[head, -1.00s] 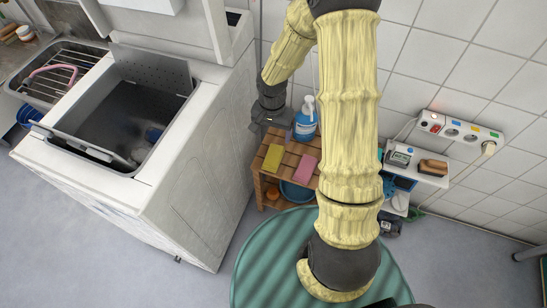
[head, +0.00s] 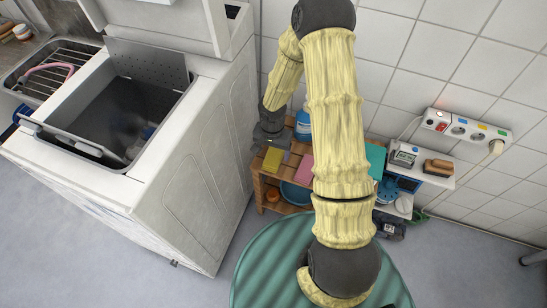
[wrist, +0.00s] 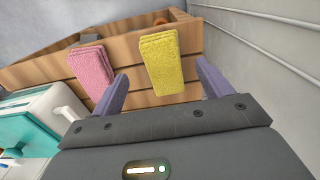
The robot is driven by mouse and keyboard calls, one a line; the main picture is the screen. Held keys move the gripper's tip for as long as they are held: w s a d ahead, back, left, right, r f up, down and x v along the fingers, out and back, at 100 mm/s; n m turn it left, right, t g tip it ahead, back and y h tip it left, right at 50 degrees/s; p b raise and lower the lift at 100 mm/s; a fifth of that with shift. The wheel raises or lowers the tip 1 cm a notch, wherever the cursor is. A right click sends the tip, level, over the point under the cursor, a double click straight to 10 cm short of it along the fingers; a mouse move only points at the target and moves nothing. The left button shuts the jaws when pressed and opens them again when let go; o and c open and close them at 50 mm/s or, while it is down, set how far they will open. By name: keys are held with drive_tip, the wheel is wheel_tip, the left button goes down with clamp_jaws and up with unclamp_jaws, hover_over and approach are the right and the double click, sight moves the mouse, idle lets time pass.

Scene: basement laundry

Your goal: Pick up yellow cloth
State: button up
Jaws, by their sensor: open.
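A folded yellow cloth (head: 272,159) lies on the slatted wooden stand (head: 258,183) beside the washing machine. It also shows in the wrist view (wrist: 160,62), between my two fingers and a little beyond their tips. My gripper (wrist: 161,80) is open and empty, its purple fingers apart on either side of the cloth. In the head view my gripper (head: 274,150) is over the stand, right by the cloth. A pink cloth (wrist: 91,65) lies to the left in the wrist view, close to the left finger.
A blue bottle (head: 303,124) stands behind on the stand. The open top-loading washing machine (head: 195,150) is at left. A small shelf (head: 425,165) with a brown brush is at right. A tiled wall (head: 400,60) bounds the back.

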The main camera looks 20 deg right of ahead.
sight(272, 158)
drive_tip(key=f, duration=0.1)
drive_tip(key=f+b, duration=0.1)
drive_tip(key=f, duration=0.1)
drive_tip(key=w+f+b, duration=0.1)
drive_tip(key=f, duration=0.1)
drive_tip(key=shift+d+f, duration=0.1)
drive_tip(key=shift+f, duration=0.05)
drive_tip(key=shift+s, duration=0.1)
drive_tip(key=c, duration=1.1)
